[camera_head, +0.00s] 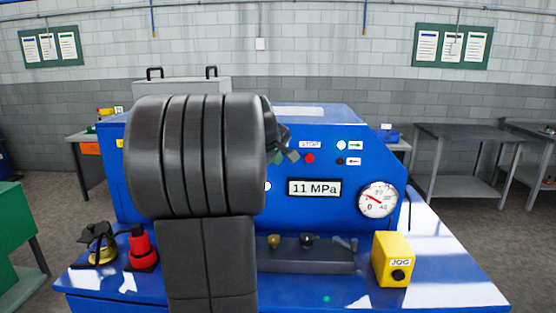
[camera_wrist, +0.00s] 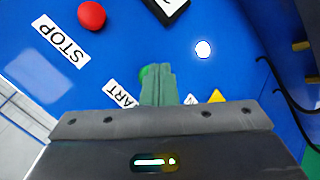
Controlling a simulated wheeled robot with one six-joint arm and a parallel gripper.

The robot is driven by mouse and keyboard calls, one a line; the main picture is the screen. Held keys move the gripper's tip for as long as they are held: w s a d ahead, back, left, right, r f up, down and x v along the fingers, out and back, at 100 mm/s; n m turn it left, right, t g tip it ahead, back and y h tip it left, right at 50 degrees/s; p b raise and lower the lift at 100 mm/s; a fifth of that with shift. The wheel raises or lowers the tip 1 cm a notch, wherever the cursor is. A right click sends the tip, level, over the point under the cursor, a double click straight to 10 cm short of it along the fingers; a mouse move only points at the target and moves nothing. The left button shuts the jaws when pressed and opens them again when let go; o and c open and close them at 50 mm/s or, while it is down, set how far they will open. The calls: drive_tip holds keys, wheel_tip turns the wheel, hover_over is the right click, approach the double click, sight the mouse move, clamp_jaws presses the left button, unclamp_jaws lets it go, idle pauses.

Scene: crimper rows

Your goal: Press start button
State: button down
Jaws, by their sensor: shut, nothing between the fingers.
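The start button is a green round button (camera_wrist: 147,71) on the blue panel, in the wrist view. It is mostly covered by my gripper's fingers, and its label (camera_wrist: 119,94) is partly covered so that only "ART" reads. My gripper (camera_wrist: 158,70) is shut and empty, with its fingertips over the green button; I cannot tell whether they touch it. In the head view my gripper (camera_head: 292,155) shows at the panel beside the STOP label, partly behind my arm.
A red stop button (camera_wrist: 91,15) with its STOP label (camera_wrist: 60,38) is close by on the panel.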

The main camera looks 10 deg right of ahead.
drive_tip(key=shift+s+a, duration=0.25)
drive_tip(key=shift+s, duration=0.5)
drive_tip(key=shift+s+a+b, duration=0.25)
drive_tip(key=shift+s+b, duration=0.1)
drive_tip(key=shift+s, duration=0.45)
drive_tip(key=shift+s+a+b, duration=0.2)
drive_tip(key=shift+s+b, duration=0.2)
drive_tip(key=shift+s, duration=0.35)
drive_tip(key=shift+s+a+b, duration=0.25)
drive_tip(key=shift+s+b, duration=0.1)
drive_tip(key=shift+s, duration=0.45)
drive_tip(key=s+b, duration=0.1)
drive_tip(key=s, duration=0.1)
drive_tip(key=s+a, duration=0.1)
drive_tip(key=shift+s+b, duration=0.35)
drive_tip(key=shift+s, duration=0.05)
drive_tip(key=shift+w, duration=0.15)
